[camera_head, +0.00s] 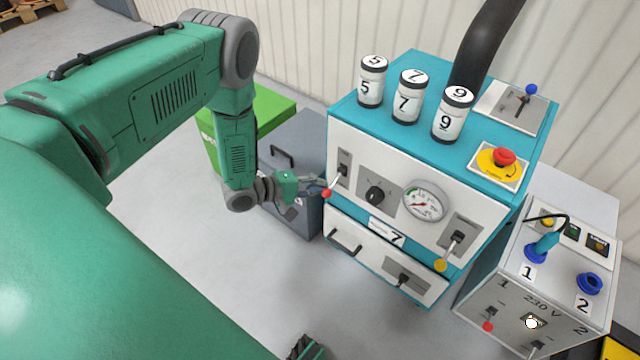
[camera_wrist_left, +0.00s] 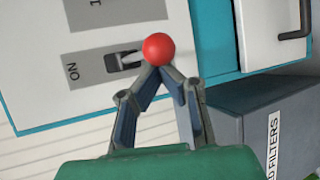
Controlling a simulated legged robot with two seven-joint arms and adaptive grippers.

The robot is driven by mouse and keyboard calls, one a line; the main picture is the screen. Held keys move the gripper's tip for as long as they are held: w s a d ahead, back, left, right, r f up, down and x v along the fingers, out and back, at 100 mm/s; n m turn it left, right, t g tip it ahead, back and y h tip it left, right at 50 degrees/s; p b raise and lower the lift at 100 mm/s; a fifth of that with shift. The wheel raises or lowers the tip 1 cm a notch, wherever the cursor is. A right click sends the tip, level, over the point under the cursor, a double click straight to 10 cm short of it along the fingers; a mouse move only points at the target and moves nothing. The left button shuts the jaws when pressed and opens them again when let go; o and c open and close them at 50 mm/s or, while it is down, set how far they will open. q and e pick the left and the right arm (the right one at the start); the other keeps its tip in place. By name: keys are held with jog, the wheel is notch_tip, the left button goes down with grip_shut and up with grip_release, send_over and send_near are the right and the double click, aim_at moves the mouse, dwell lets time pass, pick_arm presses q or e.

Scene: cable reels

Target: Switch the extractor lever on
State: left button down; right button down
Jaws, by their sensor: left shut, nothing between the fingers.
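A lever with a red ball knob (camera_head: 326,194) sits on a grey plate at the left of the teal and white cabinet's front (camera_head: 400,160). In the left wrist view the red knob (camera_wrist_left: 158,49) points right, away from the word ON at the plate's left end (camera_wrist_left: 72,72). My left gripper (camera_head: 319,187) is at the knob. Its fingertips (camera_wrist_left: 168,72) are together and empty, right at the knob's lower edge in the wrist view; I cannot tell whether they touch it. Which lever is the extractor's is not legible here.
The cabinet also has a yellow-knobbed lever (camera_head: 440,266), a blue-knobbed lever (camera_head: 531,89), a red emergency button (camera_head: 503,157) and several numbered canisters on top. A grey filters box (camera_head: 300,150) stands close behind my left gripper. A 230 V box (camera_head: 520,290) stands at the right.

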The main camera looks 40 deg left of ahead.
pick_arm(q)
jog(key=shift+s+r+n+g+y+p, duration=0.1)
jog(key=shift+r+n+g+y+p, duration=0.2)
jog(key=shift+r+g+p, duration=0.5)
jog(key=shift+s+r+n+g+y+p, duration=0.1)
jog(key=shift+r+n+g+y+p, duration=0.2)
jog(key=shift+g+p, duration=0.9)
jog(key=shift+r+p, duration=0.25)
jog(key=shift+p, duration=0.2)
jog(key=shift+r+p, duration=0.55)
jog(key=shift+r, duration=0.05)
dwell(0.5)
jog(key=shift+r+p, duration=0.6)
jog(key=shift+r, duration=0.1)
jog(key=shift+f, duration=0.15)
